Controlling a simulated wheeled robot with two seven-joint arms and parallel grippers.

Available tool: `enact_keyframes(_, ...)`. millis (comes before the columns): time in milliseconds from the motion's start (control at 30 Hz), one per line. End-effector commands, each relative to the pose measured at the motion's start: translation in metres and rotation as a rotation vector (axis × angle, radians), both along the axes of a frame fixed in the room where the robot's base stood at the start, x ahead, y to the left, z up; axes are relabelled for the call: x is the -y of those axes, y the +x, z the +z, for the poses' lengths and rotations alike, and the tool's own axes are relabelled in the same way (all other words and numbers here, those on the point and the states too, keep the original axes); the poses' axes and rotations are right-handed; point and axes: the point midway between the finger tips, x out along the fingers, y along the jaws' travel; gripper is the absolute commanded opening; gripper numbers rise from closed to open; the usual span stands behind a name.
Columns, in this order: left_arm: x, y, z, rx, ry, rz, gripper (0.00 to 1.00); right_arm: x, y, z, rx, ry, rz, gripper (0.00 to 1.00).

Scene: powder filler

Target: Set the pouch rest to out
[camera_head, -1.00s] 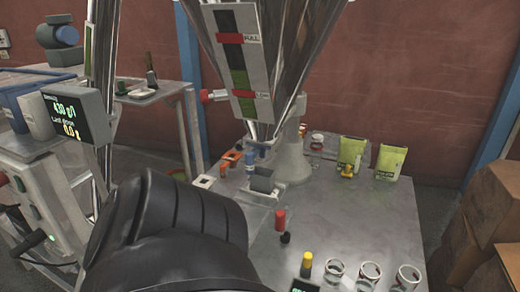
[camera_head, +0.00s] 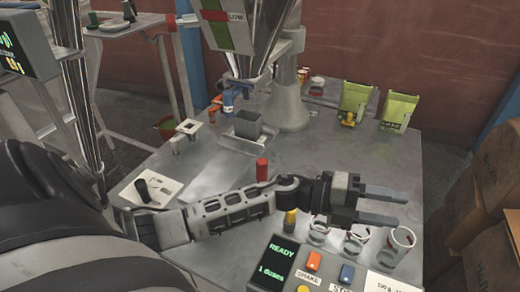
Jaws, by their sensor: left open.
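I cannot tell for sure which part is the pouch rest. A grey open-topped square holder (camera_head: 250,124) stands on a pale plate below the steel funnel (camera_head: 255,50). A black knob or lever (camera_head: 143,190) sits on a white labelled plate at the table's left front; its setting is unreadable. My left gripper (camera_head: 384,206) is above the table's right front, fingers pointing right, open and empty. It is well to the right of the lever and in front of the grey holder. My left arm stretches across the front of the table. My right gripper is out of view.
A red cylinder (camera_head: 262,169) stands just behind my left arm. Glass jars (camera_head: 398,246) stand close below the gripper. A control box (camera_head: 285,265) with buttons is in front. Two green pouches (camera_head: 398,111) stand at the back right. The table's centre right is clear.

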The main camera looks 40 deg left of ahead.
Motion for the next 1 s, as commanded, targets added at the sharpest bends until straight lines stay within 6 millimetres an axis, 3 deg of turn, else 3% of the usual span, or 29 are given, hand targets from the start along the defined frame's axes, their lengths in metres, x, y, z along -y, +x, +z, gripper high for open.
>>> enact_keyframes(67,-0.016,0.009,-0.019,0.198,0.309,-0.196,0.51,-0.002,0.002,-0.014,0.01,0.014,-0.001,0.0)
enact_keyframes(133,-0.048,0.018,-0.037,0.296,0.594,-0.345,0.51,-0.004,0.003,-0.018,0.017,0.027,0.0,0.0)
enact_keyframes(233,-0.123,0.036,-0.05,0.322,0.993,-0.494,0.51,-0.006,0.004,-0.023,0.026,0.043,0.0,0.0)
enact_keyframes(300,-0.183,0.044,-0.045,0.269,1.233,-0.552,0.51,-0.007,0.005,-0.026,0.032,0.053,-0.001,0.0)
enact_keyframes(400,-0.257,0.046,-0.025,0.144,1.484,-0.582,0.51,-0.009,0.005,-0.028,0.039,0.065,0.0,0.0)
enact_keyframes(500,-0.305,0.04,-0.004,0.027,1.624,-0.584,0.51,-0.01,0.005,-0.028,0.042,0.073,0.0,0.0)
enact_keyframes(600,-0.329,0.034,0.008,-0.045,1.689,-0.584,0.51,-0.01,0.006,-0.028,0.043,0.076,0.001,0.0)
enact_keyframes(700,-0.337,0.032,0.007,-0.072,1.708,-0.584,0.51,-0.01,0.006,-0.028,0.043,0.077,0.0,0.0)
enact_keyframes(867,-0.336,0.031,-0.017,-0.072,1.708,-0.587,0.51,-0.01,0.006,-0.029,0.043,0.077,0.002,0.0)
enact_keyframes(1000,-0.335,0.031,-0.048,-0.07,1.706,-0.588,0.51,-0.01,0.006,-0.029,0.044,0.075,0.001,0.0)
